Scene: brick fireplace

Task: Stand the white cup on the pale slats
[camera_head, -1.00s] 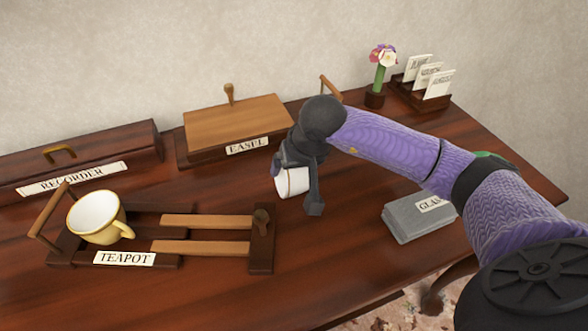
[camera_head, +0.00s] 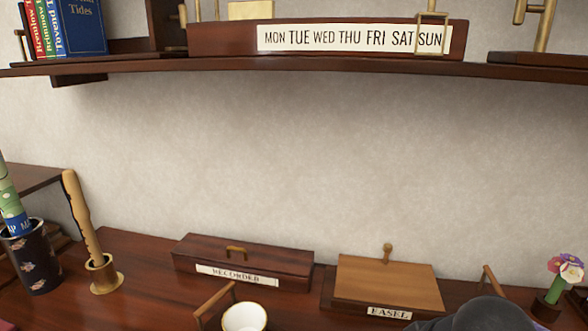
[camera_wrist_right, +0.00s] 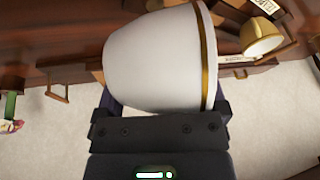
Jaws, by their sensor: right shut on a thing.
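The white cup (camera_wrist_right: 150,62) has a gold rim and fills the middle of the right wrist view, lying sideways in that picture. My right gripper (camera_wrist_right: 162,108) is shut on it, with a dark finger at either side. In the head view only a dark rounded part of my right arm shows at the bottom right edge; the gripper and held cup are out of that view. The pale slats are out of the head view, below its lower edge, and I cannot make them out in the wrist view. My left gripper is in neither view.
A yellow cup with a white inside (camera_head: 245,317) stands by a wooden handle; it also shows in the wrist view (camera_wrist_right: 262,38). Behind are the recorder box (camera_head: 243,260) and easel box (camera_head: 385,284). A flower pot (camera_head: 547,308) stands right. A shelf (camera_head: 300,67) hangs above.

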